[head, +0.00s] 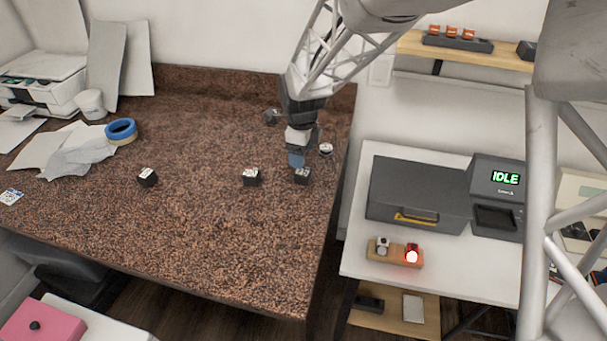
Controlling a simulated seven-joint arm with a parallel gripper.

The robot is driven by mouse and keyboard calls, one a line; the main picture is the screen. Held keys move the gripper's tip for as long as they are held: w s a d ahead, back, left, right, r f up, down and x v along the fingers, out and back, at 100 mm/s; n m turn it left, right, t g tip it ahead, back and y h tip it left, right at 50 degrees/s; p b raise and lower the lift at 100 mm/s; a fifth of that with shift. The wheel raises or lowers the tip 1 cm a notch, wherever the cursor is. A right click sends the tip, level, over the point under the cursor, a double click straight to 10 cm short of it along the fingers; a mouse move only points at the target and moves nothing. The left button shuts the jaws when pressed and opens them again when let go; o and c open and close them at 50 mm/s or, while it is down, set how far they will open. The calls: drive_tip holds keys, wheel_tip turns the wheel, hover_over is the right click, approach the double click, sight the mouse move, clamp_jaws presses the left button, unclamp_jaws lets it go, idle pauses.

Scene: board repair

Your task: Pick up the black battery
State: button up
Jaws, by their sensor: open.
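Several small black blocks with pale tops sit on the brown speckled counter (200,225), and I cannot tell which is the black battery. One black block (302,175) is right below and beside my gripper (298,163). Another black block (251,177) is a little to its left, and a third black block (147,177) is further left. My gripper points down over the counter's right part, with a blue part showing at its tip. It is open and appears empty. Its fingers are small here, and I cannot tell whether they touch the nearest block.
A small pale-topped item (326,149) lies right of my gripper, and a dark one (271,116) behind it. A blue tape roll (121,131) and papers lie left. Past the counter's right edge, a white table (450,279) holds a grey machine (415,195) reading IDLE.

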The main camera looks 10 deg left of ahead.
sight(303, 171)
drive_tip(key=shift+f, duration=1.25)
drive_tip(key=shift+s+d+f, duration=0.1)
drive_tip(key=shift+f, duration=1.25)
drive_tip(key=shift+s+d+f, duration=0.1)
drive_tip(key=shift+f, duration=1.2)
drive_tip(key=c, duration=1.1)
drive_tip(key=shift+o, duration=0.2)
drive_tip(key=shift+r, duration=0.1)
drive_tip(key=shift+r, duration=4.95)
